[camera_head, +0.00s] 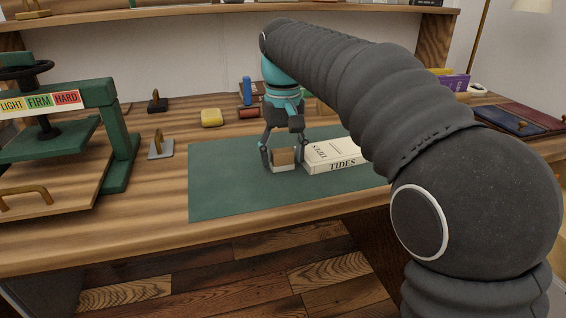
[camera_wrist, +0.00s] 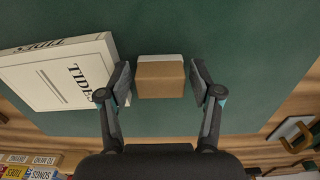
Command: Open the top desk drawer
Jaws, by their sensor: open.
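No drawer front can be made out in either view; only the desk's top and front edge (camera_head: 150,252) show. My gripper (camera_head: 284,163) is open and points down over the green mat (camera_head: 225,190). Its fingers stand on either side of a small tan and white block (camera_head: 283,157). In the wrist view the block (camera_wrist: 160,80) lies between the two fingertips, with a gap visible on each side. A white book marked TIDES (camera_head: 335,154) lies flat just right of the block.
A green press (camera_head: 112,130) with a brass-handled board stands at left. A yellow block (camera_head: 211,117) and a grey brass-handled tool (camera_head: 160,147) sit left of the mat. Dark folders (camera_head: 522,122) lie at right. The mat's front left is clear.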

